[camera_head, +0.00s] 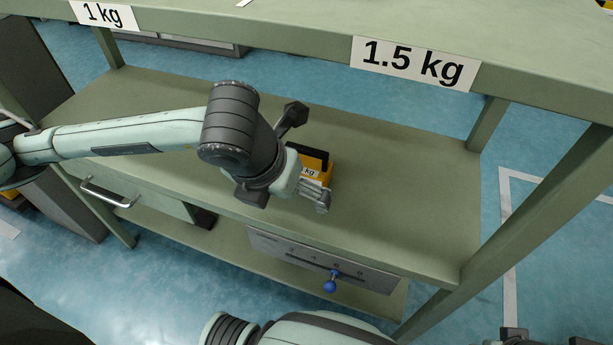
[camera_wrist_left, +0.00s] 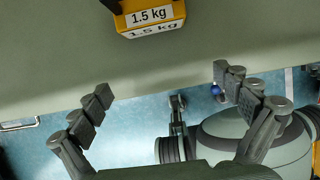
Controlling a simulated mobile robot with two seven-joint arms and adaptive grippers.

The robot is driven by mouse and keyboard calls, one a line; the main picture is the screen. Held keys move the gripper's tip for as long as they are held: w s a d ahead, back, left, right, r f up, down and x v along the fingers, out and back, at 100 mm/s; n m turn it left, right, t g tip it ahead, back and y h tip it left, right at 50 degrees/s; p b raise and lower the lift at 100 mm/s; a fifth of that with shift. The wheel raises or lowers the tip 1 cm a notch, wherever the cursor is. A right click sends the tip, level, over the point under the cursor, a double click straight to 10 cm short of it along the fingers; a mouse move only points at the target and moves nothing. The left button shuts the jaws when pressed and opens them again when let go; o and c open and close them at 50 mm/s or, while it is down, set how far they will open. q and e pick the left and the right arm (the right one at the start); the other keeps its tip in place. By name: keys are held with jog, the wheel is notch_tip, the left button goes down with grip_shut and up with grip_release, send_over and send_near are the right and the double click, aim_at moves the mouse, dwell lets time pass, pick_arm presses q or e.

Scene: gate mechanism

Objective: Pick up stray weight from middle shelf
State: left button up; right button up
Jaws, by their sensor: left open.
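The stray weight is a yellow block (camera_head: 318,168) with a dark handle on the middle shelf, partly hidden behind my left gripper (camera_head: 288,197). In the left wrist view the weight (camera_wrist_left: 150,18) shows a "1.5 kg" label at the top edge, its upper part cut off. My left gripper (camera_wrist_left: 165,88) is open and empty above the shelf's front edge, its fingers spread left and right. The weight lies beyond the fingertips, not between them. Dark parts at the bottom right of the head view may belong to my right gripper; its jaws cannot be made out.
The middle shelf (camera_head: 400,200) is clear right of the weight. The upper shelf (camera_head: 270,25) carries "1 kg" and "1.5 kg" labels. Below the middle shelf are a drawer handle (camera_head: 105,192) and a panel (camera_head: 300,254) with a blue knob (camera_head: 330,286). A post (camera_head: 530,215) stands at the right.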

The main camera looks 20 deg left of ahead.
aim_at(309, 158)
pick_arm(q)
jog(key=shift+w+r+b, duration=0.15)
jog(key=shift+w+b, duration=0.45)
jog(key=shift+w, duration=0.05)
pick_arm(e)
jog(key=d+v, duration=0.1)
jog(key=v, duration=0.4)
pick_arm(q)
jog(key=w, duration=0.4)
jog(key=shift+w+d+p, duration=0.1)
jog(key=shift+d+p, duration=0.05)
jog(key=shift+p, duration=0.25)
jog(key=shift+w, duration=0.9)
jog(key=w, duration=0.2)
jog(key=shift+w+d+p, duration=0.1)
jog(key=shift+w+p, duration=0.25)
jog(key=shift+x, duration=1.2)
jog(key=shift+w+f, duration=0.1)
jog(key=shift+f, duration=0.35)
jog(key=c, duration=1.9)
jog(key=shift+w+r, duration=0.1)
jog(key=shift+r, duration=0.1)
pick_arm(e)
jog(key=f, duration=0.1)
jog(key=w+f, duration=0.1)
jog(key=f, duration=0.2)
jog(key=shift+w+a, duration=0.2)
jog(key=shift+w, duration=0.1)
